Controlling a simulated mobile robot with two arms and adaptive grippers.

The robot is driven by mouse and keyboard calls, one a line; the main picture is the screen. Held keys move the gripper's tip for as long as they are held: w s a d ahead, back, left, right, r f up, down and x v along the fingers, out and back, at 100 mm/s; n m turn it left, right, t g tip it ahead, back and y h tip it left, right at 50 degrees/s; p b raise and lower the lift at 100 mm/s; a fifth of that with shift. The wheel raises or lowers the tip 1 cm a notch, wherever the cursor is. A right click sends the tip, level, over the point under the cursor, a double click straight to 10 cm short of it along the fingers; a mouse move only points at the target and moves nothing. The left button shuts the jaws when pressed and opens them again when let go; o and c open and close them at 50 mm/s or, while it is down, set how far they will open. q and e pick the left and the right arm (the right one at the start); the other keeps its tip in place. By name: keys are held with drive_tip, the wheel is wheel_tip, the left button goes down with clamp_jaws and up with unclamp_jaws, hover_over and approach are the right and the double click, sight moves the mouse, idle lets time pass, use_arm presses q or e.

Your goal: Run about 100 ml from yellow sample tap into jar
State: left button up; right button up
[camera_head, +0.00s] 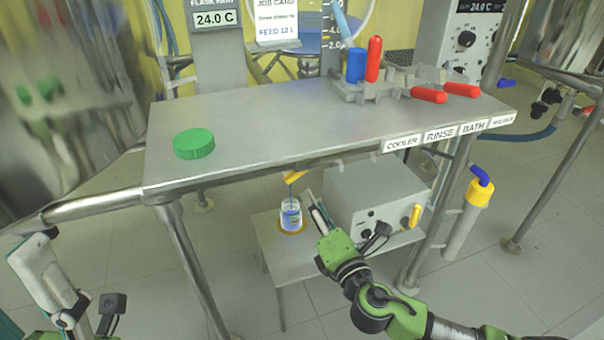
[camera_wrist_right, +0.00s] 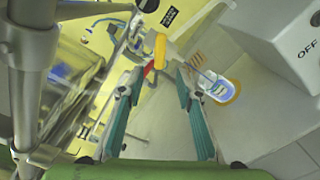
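The glass jar (camera_head: 291,216) stands upright on an orange ring on a low stand, with blue liquid inside; it also shows in the right wrist view (camera_wrist_right: 217,88). The yellow sample tap (camera_head: 297,177) is under the bench's front edge, above the jar; its yellow handle shows in the wrist view (camera_wrist_right: 160,50). A thin dark-blue line runs from the tap down to the jar. My right gripper (camera_head: 313,207) is beside the jar, fingers apart and empty, pointing toward the tap (camera_wrist_right: 158,100). My left gripper (camera_head: 65,295) is at the lower left, its fingertips unclear.
A green lid (camera_head: 194,144) lies on the steel bench (camera_head: 270,120). A grey control box (camera_head: 375,195) stands on the low stand (camera_head: 275,255), close right of my right gripper. Red and blue handles (camera_head: 373,60) are at the back right. Steel legs flank the stand.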

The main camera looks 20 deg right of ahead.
sight(298, 176)
drive_tip(key=w+b, duration=0.1)
drive_tip(key=w, duration=0.3)
drive_tip(key=w+b, duration=0.1)
drive_tip(key=w, duration=0.7)
drive_tip(key=shift+a+b, duration=0.25)
drive_tip(key=shift+b, duration=0.15)
drive_tip(key=shift+w, duration=0.4)
clamp_jaws()
